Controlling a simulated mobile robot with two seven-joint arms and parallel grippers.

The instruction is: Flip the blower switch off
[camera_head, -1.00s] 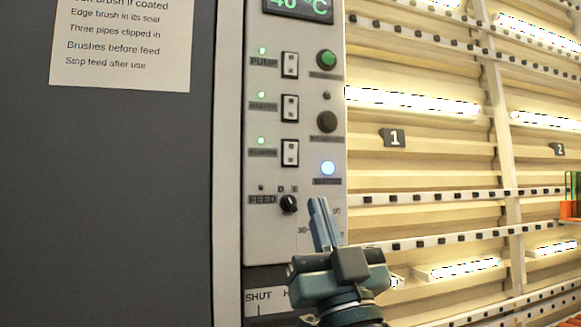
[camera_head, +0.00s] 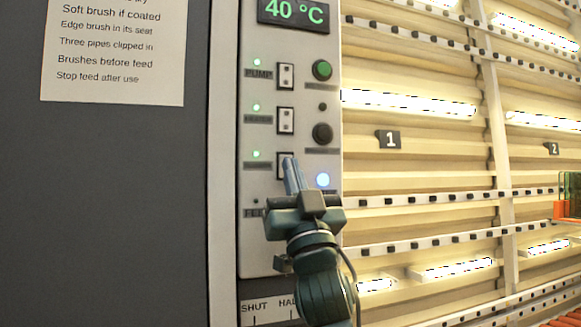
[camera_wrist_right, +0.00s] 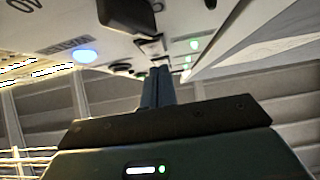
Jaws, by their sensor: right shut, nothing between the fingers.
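The blower switch (camera_head: 280,164) is the lowest of three white rocker switches on the pale control panel (camera_head: 258,226). A green lamp (camera_head: 256,154) beside it is lit. My right gripper (camera_head: 290,162) is shut and empty, its fingertips over the lower right part of this switch in the head view. They hide much of it, so its rocker position cannot be read. In the wrist view the shut fingers (camera_wrist_right: 158,72) point toward the panel; whether they touch the switch cannot be told. My left gripper is not in view.
The other rockers, pump (camera_head: 286,76) and heater (camera_head: 286,120), sit above with lit green lamps. A green button (camera_head: 322,70), a black knob (camera_head: 322,134) and a glowing blue button (camera_head: 323,180) are close on the right. My right gripper covers the feed dial area below.

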